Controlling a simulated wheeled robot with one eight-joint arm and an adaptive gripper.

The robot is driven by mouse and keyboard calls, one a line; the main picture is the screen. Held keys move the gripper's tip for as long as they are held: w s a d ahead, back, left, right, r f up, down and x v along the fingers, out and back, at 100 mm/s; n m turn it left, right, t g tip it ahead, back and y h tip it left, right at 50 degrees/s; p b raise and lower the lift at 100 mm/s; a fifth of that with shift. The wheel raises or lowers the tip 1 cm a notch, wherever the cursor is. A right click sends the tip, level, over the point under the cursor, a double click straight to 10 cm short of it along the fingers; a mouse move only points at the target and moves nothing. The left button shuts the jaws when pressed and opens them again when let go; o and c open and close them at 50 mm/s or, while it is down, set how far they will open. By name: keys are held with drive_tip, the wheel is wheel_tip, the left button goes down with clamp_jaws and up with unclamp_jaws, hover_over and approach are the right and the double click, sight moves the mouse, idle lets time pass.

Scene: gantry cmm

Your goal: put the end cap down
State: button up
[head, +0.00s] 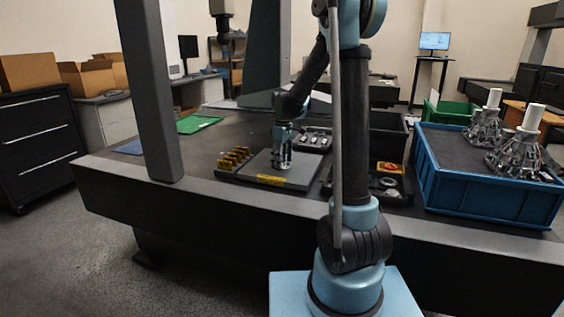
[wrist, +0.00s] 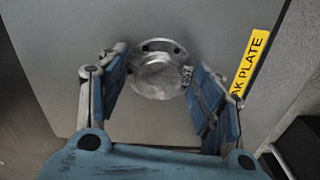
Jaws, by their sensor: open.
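The end cap (wrist: 158,78) is a round, silvery metal flange with a raised hub and small bolt holes. In the wrist view it appears to rest on the grey plate (wrist: 60,40). My gripper (wrist: 159,62) is open, with a blue-padded finger on either side of the cap and visible gaps between. A yellow label (wrist: 250,62) ending "AK PLATE" lies along the plate's edge.
A row of brass-coloured blocks (head: 234,158) stands left of the plate. A tray of small parts (head: 314,138) is behind it, and a dark tray (head: 398,197) is to its right. A blue crate (head: 480,201) with metal assemblies stands far right. A grey column (head: 152,90) rises at left.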

wheel_tip(320, 180, up, 12)
drive_tip(key=f, duration=0.1)
drive_tip(key=s+d+r+m, duration=0.25)
drive_tip(key=s+d, duration=0.35)
drive_tip(key=s, duration=0.5)
drive_tip(key=s+d+f+m, duration=0.2)
drive_tip(key=s+f, duration=0.3)
drive_tip(key=s, duration=0.3)
drive_tip(key=s+d+f+m+t, duration=0.1)
drive_tip(key=s+d+f+m, duration=0.2)
drive_tip(key=s, duration=0.6)
drive_tip(key=s+d+f+m+t, duration=0.1)
drive_tip(key=s+d+f+m, duration=0.2)
drive_tip(key=s+f, duration=0.4)
drive_tip(key=shift+s+f+m, duration=0.35)
drive_tip(key=shift+s+m, duration=0.2)
drive_tip(key=shift+s, duration=0.15)
